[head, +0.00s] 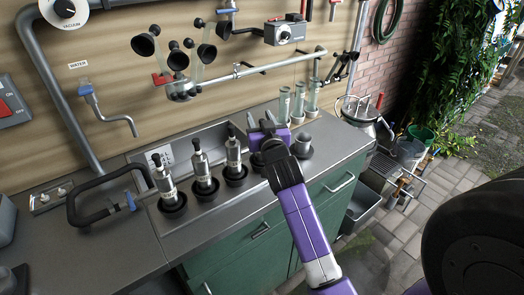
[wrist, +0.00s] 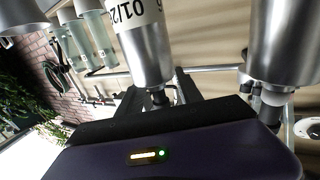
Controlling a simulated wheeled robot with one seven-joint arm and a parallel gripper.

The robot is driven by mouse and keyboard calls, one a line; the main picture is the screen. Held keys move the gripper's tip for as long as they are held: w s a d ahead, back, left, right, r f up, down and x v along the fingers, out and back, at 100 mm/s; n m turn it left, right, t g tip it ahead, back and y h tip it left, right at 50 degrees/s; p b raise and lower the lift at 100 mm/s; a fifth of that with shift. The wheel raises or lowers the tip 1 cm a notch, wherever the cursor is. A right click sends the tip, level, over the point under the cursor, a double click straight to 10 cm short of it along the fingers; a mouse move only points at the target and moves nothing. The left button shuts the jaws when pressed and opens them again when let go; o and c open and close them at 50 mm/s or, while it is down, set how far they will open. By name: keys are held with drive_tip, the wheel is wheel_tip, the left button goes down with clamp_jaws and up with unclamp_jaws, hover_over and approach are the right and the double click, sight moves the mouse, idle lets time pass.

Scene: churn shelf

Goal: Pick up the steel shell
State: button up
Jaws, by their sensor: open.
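A steel shell (wrist: 140,45) with a printed white label and a black nozzle is in the wrist view, which looks upside down. My gripper (wrist: 160,97) is open, with its dark fingers on either side of the nozzle end. I cannot tell whether they touch it. In the head view my gripper (head: 264,128) is over the counter, and its wrist hides most of that shell. A second steel shell (wrist: 285,42) is at the right of the wrist view. In the head view three shells (head: 233,153) (head: 201,165) (head: 163,178) stand upright in black cups left of my gripper.
The steel counter (head: 335,143) has a green cabinet below. A grey cup-like piece (head: 302,146) stands right of my gripper. Glass tubes (head: 284,103) stand behind it. A wall rail (head: 260,68) with black cups, and a curved black handle (head: 85,205) at left, are obstacles.

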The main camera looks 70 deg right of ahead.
clamp_jaws()
idle(1.3)
